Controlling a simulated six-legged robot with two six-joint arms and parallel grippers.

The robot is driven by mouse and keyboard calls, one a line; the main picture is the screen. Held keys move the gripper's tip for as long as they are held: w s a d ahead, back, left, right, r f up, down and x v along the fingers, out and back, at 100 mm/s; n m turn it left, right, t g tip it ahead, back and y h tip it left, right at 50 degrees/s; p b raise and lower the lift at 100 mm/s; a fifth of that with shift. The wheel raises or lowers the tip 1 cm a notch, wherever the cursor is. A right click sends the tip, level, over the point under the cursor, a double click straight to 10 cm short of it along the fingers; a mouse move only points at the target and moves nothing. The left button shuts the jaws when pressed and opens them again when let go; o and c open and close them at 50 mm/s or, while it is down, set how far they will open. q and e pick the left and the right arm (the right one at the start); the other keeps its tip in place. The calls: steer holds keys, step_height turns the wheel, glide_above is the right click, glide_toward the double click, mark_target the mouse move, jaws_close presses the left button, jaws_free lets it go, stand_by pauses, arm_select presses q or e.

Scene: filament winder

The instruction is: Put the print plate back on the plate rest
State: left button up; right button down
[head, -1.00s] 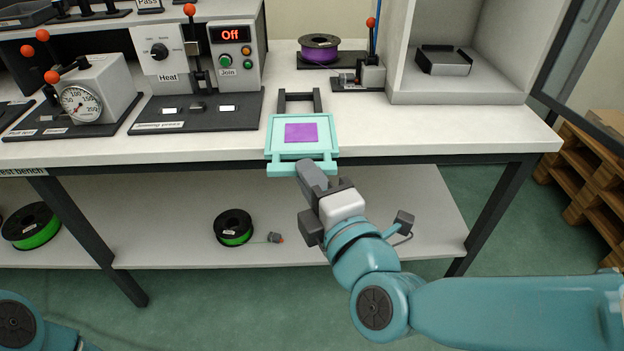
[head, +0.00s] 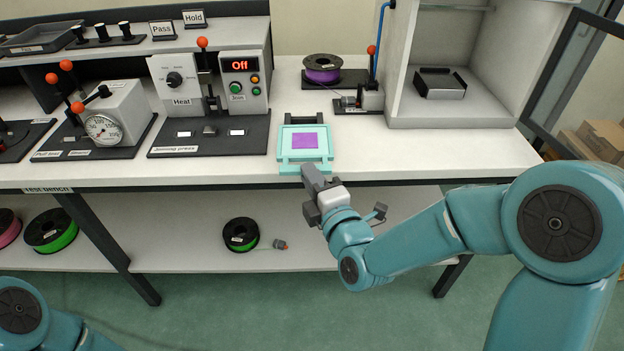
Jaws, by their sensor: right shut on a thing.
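The print plate (head: 318,155) is a teal frame with a purple square (head: 305,141) in its middle. It lies flat at the bench's front edge, over a dark two-armed bracket (head: 288,119) that looks like the plate rest. Only the bracket's far end shows behind the plate; I cannot tell whether the plate touches it. My right gripper (head: 309,174) is shut on the plate's near handle bar, in front of the bench edge. The fingertips are partly hidden by the gripper body. Only part of my left arm shows at lower left; its gripper is out of view.
The joining press (head: 205,135) stands left of the plate. A purple spool (head: 322,70) stands behind it. An open cabinet (head: 455,115) with a dark tray (head: 440,83) is at right. The lower shelf (head: 350,245) holds spools. White bench top is free right of the plate.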

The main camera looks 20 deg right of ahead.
mark_target(310, 143)
steer(key=w+d+p, duration=0.1)
steer(key=w, duration=0.2)
steer(key=w+d+p, duration=0.1)
steer(key=w, duration=0.3)
steer(key=w+d+f+p, duration=0.1)
steer(key=w, duration=0.2)
steer(key=shift+w+d, duration=0.1)
steer(key=shift+w, duration=0.3)
steer(key=w+f+b, duration=0.1)
steer(key=b, duration=0.1)
steer(key=w+f+b, duration=0.1)
steer(key=w, duration=0.1)
steer(key=shift+d+b, duration=0.35)
steer(key=shift+s+f+b, duration=0.1)
steer(key=shift+b, duration=0.25)
steer(key=shift+f+b, duration=0.2)
steer(key=shift+b, duration=0.95)
steer(key=shift+f+b, duration=0.5)
steer(key=shift+b, duration=0.75)
stand_by(0.8)
steer(key=c, duration=0.6)
jaws_free()
steer(key=shift+s, duration=0.1)
